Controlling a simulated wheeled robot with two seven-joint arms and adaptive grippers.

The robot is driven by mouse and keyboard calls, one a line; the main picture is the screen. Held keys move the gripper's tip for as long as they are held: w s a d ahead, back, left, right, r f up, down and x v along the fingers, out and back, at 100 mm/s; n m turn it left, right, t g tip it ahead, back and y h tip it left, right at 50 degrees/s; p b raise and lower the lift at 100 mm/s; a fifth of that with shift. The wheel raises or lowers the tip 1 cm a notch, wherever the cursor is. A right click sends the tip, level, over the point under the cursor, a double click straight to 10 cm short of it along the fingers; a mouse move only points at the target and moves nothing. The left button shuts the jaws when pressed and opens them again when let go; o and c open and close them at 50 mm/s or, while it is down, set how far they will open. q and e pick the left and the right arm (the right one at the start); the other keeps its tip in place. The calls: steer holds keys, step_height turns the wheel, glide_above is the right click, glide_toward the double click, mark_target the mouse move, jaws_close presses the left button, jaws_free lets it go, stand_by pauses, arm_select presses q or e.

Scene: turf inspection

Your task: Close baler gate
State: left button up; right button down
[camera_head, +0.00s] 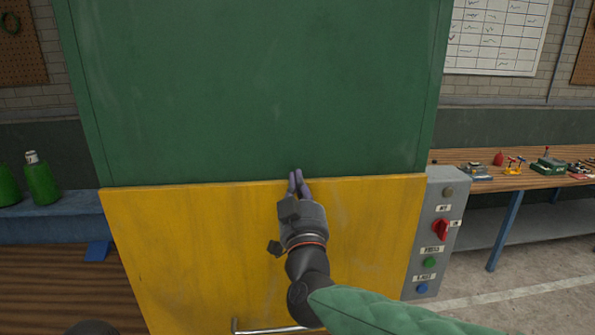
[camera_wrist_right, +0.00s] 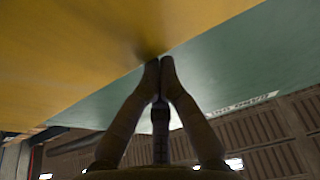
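The baler gate (camera_head: 180,235) is a yellow panel below the baler's green upper body (camera_head: 250,90). Its top edge meets the lower edge of the green part, and I cannot tell whether a gap is left. A metal bar handle (camera_head: 262,329) shows low on the gate. My right gripper (camera_head: 298,178) is in front of the gate's top edge, its fingertips together and empty. In the right wrist view the fingertips (camera_wrist_right: 160,66) are close to the yellow panel (camera_wrist_right: 70,50) beside the green surface (camera_wrist_right: 225,60); contact is unclear.
A grey control box (camera_head: 433,235) with a red switch and green and blue buttons stands right of the gate. A wooden workbench (camera_head: 510,177) with small items is farther right. Green bottles (camera_head: 41,182) stand on a blue bench at left.

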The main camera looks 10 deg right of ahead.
step_height(320, 180, down, 12)
steer(key=b, duration=0.7)
steer(key=shift+w+a+f, duration=0.1)
